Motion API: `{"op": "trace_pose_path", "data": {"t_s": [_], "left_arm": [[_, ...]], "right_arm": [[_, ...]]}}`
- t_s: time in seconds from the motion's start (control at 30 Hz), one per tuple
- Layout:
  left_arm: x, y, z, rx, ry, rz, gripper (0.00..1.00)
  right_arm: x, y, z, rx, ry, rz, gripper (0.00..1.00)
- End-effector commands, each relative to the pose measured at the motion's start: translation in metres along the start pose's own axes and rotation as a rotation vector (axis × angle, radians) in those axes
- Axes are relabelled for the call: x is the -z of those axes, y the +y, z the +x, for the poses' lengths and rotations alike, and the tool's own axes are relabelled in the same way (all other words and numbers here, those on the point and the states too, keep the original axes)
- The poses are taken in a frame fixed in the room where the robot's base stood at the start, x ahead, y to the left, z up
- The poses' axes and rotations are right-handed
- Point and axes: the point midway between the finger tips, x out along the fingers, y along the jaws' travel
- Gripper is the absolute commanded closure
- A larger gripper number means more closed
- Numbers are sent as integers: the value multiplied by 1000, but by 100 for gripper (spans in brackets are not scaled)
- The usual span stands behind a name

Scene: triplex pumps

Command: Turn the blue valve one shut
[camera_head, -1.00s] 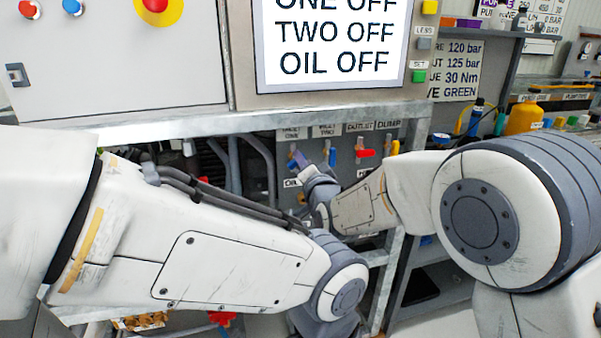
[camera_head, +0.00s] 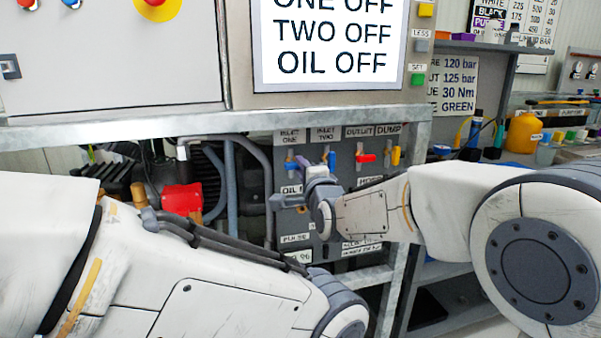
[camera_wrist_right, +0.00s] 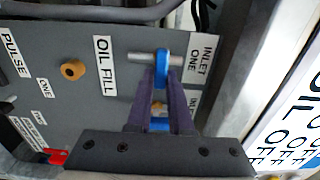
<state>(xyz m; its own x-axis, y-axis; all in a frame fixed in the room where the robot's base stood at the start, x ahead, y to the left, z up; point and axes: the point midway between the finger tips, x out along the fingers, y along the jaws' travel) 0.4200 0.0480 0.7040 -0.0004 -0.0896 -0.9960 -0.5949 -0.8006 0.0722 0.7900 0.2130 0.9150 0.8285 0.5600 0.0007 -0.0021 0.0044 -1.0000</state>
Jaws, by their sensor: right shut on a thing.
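The blue inlet-one valve (camera_head: 291,164) is on the grey panel under the INLET ONE label; in the wrist view its blue handle (camera_wrist_right: 161,72) lies across a metal stub. My right gripper (camera_head: 304,166) reaches it from the right. In the wrist view the dark fingers (camera_wrist_right: 160,80) are shut on the handle, one on each side. More blue shows lower between the fingers; I cannot tell which part that is. My left arm crosses the lower left of the head view; its gripper is out of view.
Beside it are the blue inlet-two valve (camera_head: 331,160), red outlet handle (camera_head: 366,158) and yellow dump handle (camera_head: 396,155). An OIL FILL plug (camera_wrist_right: 73,70) is close by. A metal rail (camera_head: 200,124) runs above the panel. A screen (camera_head: 331,40) reads ONE OFF, TWO OFF, OIL OFF.

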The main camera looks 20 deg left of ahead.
Motion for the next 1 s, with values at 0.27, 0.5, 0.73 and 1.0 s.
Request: {"op": "trace_pose_path", "data": {"t_s": [0.27,0.5,0.73,1.0], "left_arm": [[0,0,1,0,0,0,33],[0,0,1,0,0,0,33],[0,0,1,0,0,0,33],[0,0,0,0,0,0,33]], "right_arm": [[-1,2,0,-6,-1,12,100],[-1,2,0,-6,-1,12,58],[-1,1,0,-3,-1,11,51],[-1,0,-14,-3,-1,10,51]]}}
